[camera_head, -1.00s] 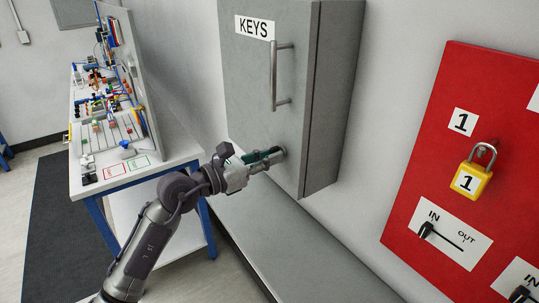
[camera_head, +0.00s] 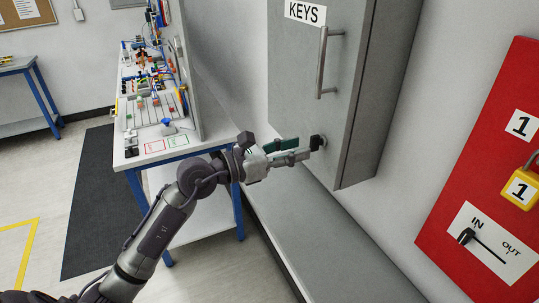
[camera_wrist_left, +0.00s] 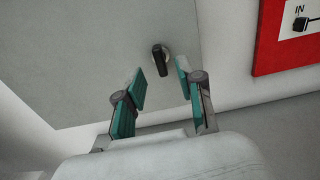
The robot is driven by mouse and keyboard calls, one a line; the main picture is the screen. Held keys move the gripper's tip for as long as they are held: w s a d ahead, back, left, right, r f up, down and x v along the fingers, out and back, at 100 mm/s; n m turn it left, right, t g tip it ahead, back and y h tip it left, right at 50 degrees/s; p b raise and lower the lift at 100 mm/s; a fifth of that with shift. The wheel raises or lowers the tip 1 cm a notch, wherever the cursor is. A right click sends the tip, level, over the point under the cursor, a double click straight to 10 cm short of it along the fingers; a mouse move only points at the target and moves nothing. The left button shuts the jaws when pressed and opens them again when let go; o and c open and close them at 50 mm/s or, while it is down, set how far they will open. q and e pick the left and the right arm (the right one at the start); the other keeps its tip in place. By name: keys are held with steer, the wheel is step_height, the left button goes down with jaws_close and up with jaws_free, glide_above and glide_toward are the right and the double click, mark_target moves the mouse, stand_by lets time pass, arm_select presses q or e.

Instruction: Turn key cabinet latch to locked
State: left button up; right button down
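The grey key cabinet (camera_head: 310,95) hangs on the wall, marked by a KEYS sign (camera_head: 305,12). Its latch (camera_head: 318,142), a small black handle on a round light base, sits low on the door near the right edge. In the left wrist view the latch (camera_wrist_left: 160,60) points nearly straight down, slightly tilted. My left gripper (camera_head: 303,152) is at the latch; in the wrist view its teal-padded fingers (camera_wrist_left: 161,76) are open, one either side of the latch's lower end, with gaps visible. Contact cannot be confirmed. My right gripper is not in view.
A door handle (camera_head: 322,62) stands out above the latch. A grey ledge (camera_head: 320,240) runs below the cabinet. A red lockout board (camera_head: 490,170) with a yellow padlock (camera_head: 519,188) is at right. A workbench (camera_head: 150,148) with parts stands at left.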

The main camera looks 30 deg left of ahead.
arm_select(q)
steer(key=v, duration=0.8)
